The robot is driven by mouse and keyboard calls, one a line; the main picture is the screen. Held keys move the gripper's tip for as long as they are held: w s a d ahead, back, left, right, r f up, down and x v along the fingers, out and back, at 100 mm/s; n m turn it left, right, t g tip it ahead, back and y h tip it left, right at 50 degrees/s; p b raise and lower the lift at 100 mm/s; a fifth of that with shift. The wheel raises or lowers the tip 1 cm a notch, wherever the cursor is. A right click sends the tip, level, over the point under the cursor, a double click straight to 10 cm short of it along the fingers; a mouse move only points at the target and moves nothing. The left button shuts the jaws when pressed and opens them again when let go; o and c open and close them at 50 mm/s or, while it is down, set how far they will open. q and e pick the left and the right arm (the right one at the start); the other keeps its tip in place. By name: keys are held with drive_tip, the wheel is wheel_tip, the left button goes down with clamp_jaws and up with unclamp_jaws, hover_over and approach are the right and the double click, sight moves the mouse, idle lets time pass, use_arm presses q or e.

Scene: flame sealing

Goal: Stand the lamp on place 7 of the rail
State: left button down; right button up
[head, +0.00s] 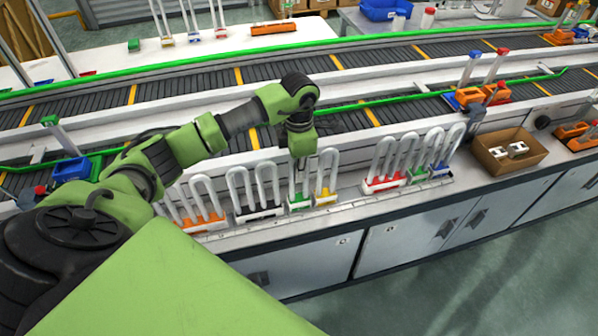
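The rail (350,193) runs along the front of the bench; its place numbers are too small to read. U-shaped glass lamps stand on it with coloured bases: orange (205,221), black (258,214), green (299,203), yellow (325,197), red (384,184), a second green (418,177) and blue (440,171). Which lamp the task means cannot be told. My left gripper (303,168) points down at the top of the first green-based lamp, beside the yellow one. Its fingers are too small and overlapped to show whether they grip the tube. My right gripper is out of view.
A conveyor (200,88) with green edges runs behind the rail, carrying lamps on coloured carriers. A cardboard box (510,152) with white parts sits right of the rail. A bare gap (350,186) lies between the yellow and red bases.

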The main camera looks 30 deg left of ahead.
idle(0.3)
use_arm(q)
drive_tip(key=c, duration=2.2)
unclamp_jaws()
wheel_tip(320, 180, up, 12)
drive_tip(key=shift+f, duration=0.1)
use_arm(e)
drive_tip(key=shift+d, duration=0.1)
use_arm(q)
wheel_tip(320, 180, up, 9)
drive_tip(key=p, duration=0.6)
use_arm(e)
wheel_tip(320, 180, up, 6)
